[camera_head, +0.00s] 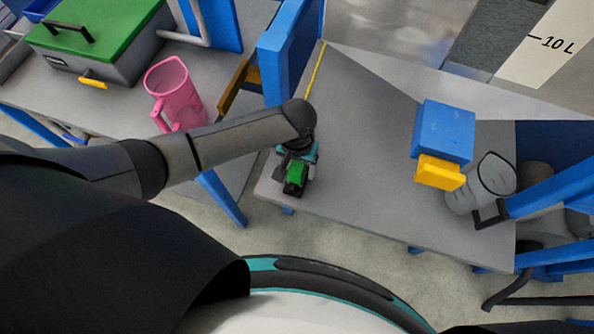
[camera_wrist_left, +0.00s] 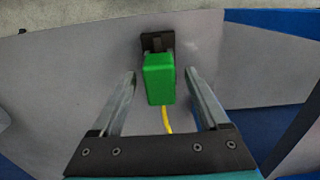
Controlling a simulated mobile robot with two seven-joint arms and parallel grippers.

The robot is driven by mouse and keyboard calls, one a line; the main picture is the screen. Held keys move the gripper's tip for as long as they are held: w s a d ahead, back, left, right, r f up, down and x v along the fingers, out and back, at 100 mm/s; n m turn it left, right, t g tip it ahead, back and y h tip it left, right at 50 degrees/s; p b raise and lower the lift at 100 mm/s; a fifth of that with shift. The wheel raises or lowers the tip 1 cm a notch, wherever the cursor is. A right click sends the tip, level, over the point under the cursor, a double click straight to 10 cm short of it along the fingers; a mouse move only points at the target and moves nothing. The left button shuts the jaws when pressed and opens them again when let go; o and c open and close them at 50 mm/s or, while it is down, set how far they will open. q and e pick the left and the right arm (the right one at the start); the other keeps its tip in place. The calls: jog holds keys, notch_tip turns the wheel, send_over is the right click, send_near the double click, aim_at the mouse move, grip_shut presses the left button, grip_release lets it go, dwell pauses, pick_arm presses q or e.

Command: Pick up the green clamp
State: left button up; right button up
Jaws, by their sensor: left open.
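The green clamp (camera_head: 296,174) is at the left end of the grey table in the head view, partly hidden by my left gripper. In the left wrist view the green clamp (camera_wrist_left: 160,80) shows as a green block with a black part at its far end. My left gripper (camera_wrist_left: 161,82) is open, with one finger on each side of the green block and a gap to each. The head view shows my left gripper (camera_head: 297,160) pointing down over the clamp. I cannot tell how high the fingers are above the table. My right gripper is not in view.
The grey table (camera_head: 350,190) has free room right of the clamp. A blue and yellow clamp-like block (camera_head: 445,130) and a grey pitcher (camera_head: 482,185) stand at its right. A pink pitcher (camera_head: 178,95) and a green-lidded grey box (camera_head: 95,35) stand on the left table.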

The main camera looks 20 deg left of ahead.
pick_arm(q)
grip_shut()
dwell(0.7)
